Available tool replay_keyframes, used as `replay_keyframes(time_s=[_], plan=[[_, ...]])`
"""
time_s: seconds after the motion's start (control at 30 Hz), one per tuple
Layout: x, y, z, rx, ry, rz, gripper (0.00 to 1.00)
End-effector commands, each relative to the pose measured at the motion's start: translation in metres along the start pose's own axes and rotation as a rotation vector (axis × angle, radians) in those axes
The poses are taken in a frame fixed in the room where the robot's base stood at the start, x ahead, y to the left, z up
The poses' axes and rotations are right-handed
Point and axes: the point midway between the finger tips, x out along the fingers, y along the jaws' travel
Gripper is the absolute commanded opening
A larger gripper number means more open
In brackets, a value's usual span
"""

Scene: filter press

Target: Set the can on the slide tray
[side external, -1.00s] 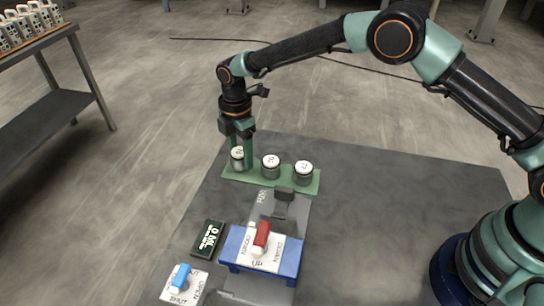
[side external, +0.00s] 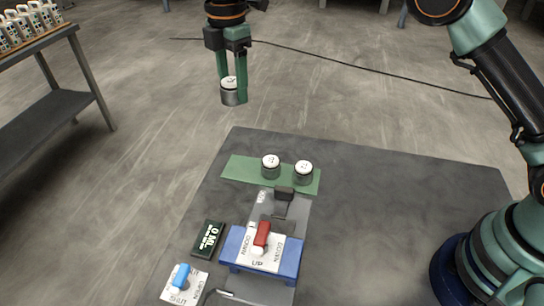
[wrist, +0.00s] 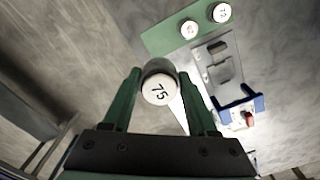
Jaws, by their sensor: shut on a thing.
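My gripper (side external: 232,92) is shut on a grey can with a white top (side external: 229,97), held high above the far left of the table. The wrist view also shows this plate (wrist: 222,92).
Two more cans (side external: 270,166) and (side external: 303,172) stand on the green strip (side external: 240,168), whose left end is bare. A red lever (side external: 262,233) sits on the blue frame. A blue-handled switch (side external: 181,275) and dark display (side external: 208,241) lie at front left. The right tabletop is clear.

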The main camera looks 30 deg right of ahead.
Motion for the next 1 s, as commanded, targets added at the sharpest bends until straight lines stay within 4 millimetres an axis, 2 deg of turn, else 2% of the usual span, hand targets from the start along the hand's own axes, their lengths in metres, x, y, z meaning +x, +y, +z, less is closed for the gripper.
replay_keyframes(time_s=[0.27,0.6,0.8,1.0], plan=[[0.009,-0.033,-0.028,-0.005,-0.001,-0.002,0.00],[0.038,-0.107,-0.060,-0.004,0.000,0.000,0.00],[0.056,-0.154,-0.067,-0.004,0.001,0.001,0.00],[0.069,-0.185,-0.067,-0.002,0.001,0.001,0.00]])
